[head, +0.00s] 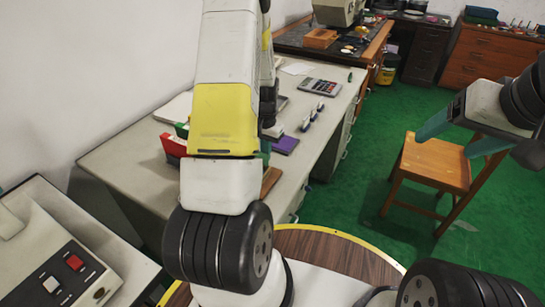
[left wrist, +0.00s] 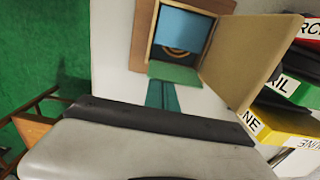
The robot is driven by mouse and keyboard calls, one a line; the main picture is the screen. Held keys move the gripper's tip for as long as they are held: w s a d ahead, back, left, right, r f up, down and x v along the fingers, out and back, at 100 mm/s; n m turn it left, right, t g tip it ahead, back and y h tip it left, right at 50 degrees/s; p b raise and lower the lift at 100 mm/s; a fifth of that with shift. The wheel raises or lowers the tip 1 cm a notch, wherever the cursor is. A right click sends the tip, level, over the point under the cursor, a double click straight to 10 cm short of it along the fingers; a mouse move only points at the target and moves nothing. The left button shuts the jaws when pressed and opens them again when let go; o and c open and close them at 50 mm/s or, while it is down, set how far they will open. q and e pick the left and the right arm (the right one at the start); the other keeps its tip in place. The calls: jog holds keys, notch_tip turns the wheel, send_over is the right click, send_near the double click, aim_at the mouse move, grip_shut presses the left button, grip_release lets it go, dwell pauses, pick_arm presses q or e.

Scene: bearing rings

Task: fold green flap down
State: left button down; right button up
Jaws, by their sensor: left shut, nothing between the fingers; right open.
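In the left wrist view, an open cardboard box shows a green flap (left wrist: 175,73) at its near edge. A blue flap (left wrist: 182,28) lies at the far side, with part of a dark round thing visible below it. A large tan flap (left wrist: 245,60) stands out to the right and a brown flap (left wrist: 143,35) to the left. My left gripper (left wrist: 162,84) is shut and empty, its teal fingertips close to the green flap; I cannot tell if they touch. In the head view my left arm hides most of the box. My right gripper (head: 466,137) is open and empty, well away.
Folders with month labels, one yellow (left wrist: 280,125), stand right of the box. On the desk (head: 120,160) are a red folder (head: 172,147), a purple item (head: 285,145) and a calculator (head: 320,87). A wooden chair (head: 435,160) stands on green floor below my right gripper.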

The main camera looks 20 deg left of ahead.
pick_arm(q)
jog(key=shift+s+a, duration=0.2)
jog(key=shift+s, duration=1.05)
jog(key=shift+s+a, duration=0.15)
jog(key=shift+s, duration=1.05)
notch_tip(320, 180, up, 8)
dwell(0.3)
jog(key=s+d+r+t+h, duration=0.1)
jog(key=s+d+r+t, duration=0.2)
jog(key=r, duration=0.5)
jog(key=s+d+r, duration=0.2)
jog(key=d+r, duration=0.3)
jog(key=r, duration=0.4)
jog(key=s+d+r+t, duration=0.1)
jog(key=s+d+r, duration=0.2)
jog(key=s, duration=0.3)
jog(key=s+d+r+n+t+h, duration=0.1)
jog(key=s+d+r+t, duration=0.1)
jog(key=s+r, duration=0.3)
jog(key=shift+s+d, duration=0.35)
jog(key=shift+d, duration=0.25)
